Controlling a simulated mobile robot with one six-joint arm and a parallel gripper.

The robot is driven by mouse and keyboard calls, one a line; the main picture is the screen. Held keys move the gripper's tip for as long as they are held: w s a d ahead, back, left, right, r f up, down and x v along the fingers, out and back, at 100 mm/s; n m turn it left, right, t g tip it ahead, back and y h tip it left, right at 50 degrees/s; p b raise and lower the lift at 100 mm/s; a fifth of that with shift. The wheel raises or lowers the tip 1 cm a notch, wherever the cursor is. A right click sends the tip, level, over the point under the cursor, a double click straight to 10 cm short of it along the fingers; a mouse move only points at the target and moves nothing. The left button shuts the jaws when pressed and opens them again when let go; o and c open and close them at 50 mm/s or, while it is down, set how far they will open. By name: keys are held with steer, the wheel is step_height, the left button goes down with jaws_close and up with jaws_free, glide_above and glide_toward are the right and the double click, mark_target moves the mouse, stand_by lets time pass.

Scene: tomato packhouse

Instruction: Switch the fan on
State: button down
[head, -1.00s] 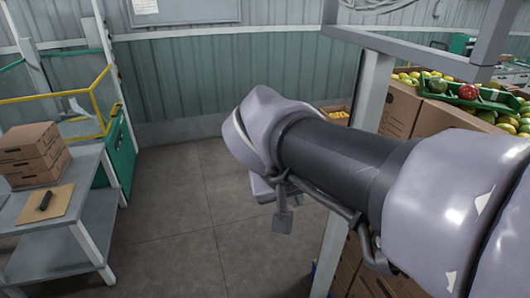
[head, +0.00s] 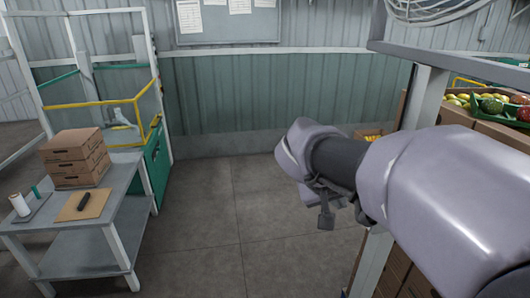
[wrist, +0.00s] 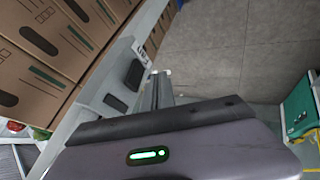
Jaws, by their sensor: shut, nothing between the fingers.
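A round wire fan cage (head: 437,8) shows at the top right of the head view, cut off by the frame edge, above a grey metal frame. Its switch cannot be made out. My arm reaches in from the right below it, and my gripper is mostly hidden behind the arm there. In the wrist view my gripper (wrist: 161,82) looks shut and empty, beside a pale post with dark rectangular plates. The fan does not show in the wrist view, and no contact with it is visible.
A grey bench (head: 85,240) at left holds stacked cartons (head: 75,152), a clipboard (head: 83,206) and a white roll (head: 19,205). Cardboard cartons (wrist: 55,50) and a produce tray (head: 500,113) stand at right, near my arm. The middle floor (head: 220,210) is clear.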

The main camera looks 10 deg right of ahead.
steer(key=d, duration=0.4)
steer(key=shift+w+d+f, duration=0.15)
steer(key=shift+w+d, duration=0.15)
steer(key=shift+w, duration=0.05)
steer(key=shift+d+r, duration=0.2)
steer(key=shift+d, duration=0.15)
steer(key=shift+r, duration=0.1)
steer(key=shift+r+p, duration=0.5)
steer(key=shift+r, duration=0.2)
